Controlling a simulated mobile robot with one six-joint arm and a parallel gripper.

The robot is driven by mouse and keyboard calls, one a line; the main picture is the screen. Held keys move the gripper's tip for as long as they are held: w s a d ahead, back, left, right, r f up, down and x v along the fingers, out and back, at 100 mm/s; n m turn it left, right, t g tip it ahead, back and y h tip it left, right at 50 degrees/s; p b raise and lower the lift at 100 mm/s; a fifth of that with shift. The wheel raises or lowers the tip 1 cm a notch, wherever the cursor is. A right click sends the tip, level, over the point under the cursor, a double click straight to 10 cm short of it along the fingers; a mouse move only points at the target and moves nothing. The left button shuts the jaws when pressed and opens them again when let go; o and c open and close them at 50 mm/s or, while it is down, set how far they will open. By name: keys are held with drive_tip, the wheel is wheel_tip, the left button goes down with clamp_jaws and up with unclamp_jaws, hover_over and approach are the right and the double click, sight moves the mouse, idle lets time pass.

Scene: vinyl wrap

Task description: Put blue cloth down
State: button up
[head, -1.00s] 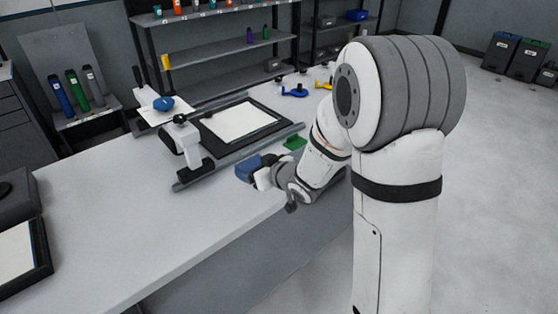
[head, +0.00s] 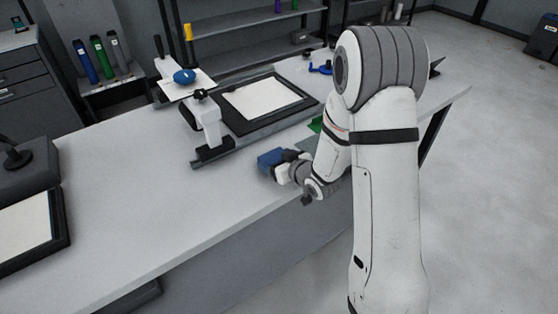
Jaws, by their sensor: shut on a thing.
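The blue cloth (head: 270,158) is a small folded blue block at the end of my arm, near the front edge of the table (head: 130,215). My gripper (head: 280,163) is shut on it. The gripper points left, and its fingers are partly hidden behind the cloth and the wrist. The cloth appears to be low over the white tabletop. I cannot tell whether it touches the surface.
A black frame with a white sheet (head: 262,98) lies behind the gripper. A grey and black clamp device (head: 207,128) stands to the left. A green item (head: 316,125) shows beside my arm. Another framed sheet (head: 25,235) is at far left. The tabletop at front left is clear.

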drive_tip(key=shift+f, duration=0.25)
drive_tip(key=shift+f, duration=0.2)
drive_tip(key=o, duration=0.9)
drive_tip(key=shift+r, duration=0.1)
